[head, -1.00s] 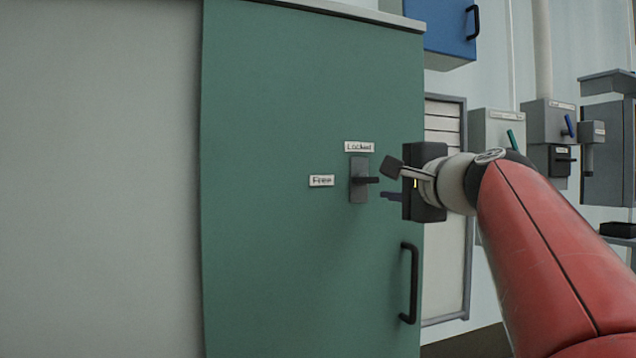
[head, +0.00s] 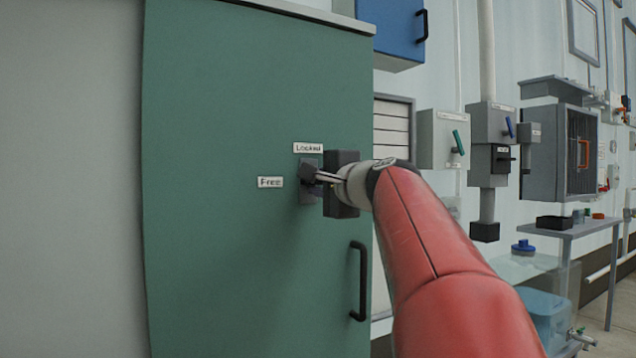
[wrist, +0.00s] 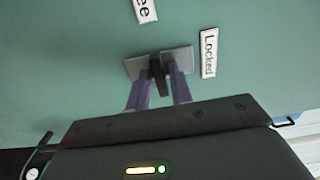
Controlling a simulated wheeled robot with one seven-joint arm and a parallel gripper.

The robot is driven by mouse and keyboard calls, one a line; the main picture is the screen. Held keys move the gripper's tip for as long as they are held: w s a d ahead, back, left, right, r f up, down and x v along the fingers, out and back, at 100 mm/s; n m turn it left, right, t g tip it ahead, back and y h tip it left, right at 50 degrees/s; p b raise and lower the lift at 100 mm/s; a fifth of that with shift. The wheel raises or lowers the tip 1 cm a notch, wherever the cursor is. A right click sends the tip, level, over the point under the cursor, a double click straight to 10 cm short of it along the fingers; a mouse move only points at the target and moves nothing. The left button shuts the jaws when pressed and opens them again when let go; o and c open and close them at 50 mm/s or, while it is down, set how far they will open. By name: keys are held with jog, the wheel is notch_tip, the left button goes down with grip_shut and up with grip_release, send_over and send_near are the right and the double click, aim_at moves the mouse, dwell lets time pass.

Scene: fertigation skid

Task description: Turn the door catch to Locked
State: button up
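The door catch is a grey plate with a dark lever (wrist: 158,77) on the green cabinet door. In the head view the catch plate (head: 308,195) is partly hidden behind my gripper (head: 318,178). A "Locked" label (head: 308,148) is above the plate and a "Free" label (head: 270,182) is to its left. In the wrist view my gripper's fingers (wrist: 160,83) stand on either side of the lever, close against it, and look shut on it. Which label the lever points to is hard to tell.
The green door (head: 230,270) has a black pull handle (head: 359,281) below my gripper. A blue cabinet (head: 391,32) hangs above right. Switch boxes (head: 441,139) are on the wall to the right, with a table (head: 575,228) beyond. The space before the door is otherwise clear.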

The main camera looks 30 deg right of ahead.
grip_shut()
jog(key=shift+f+n+b, duration=0.1)
jog(key=shift+n+b, duration=0.2)
jog(key=n+b, duration=0.7)
jog(key=n, duration=0.5)
jog(key=shift+n, duration=0.3)
jog(key=n+b, duration=0.1)
jog(key=n, duration=0.3)
jog(key=shift+n, duration=0.3)
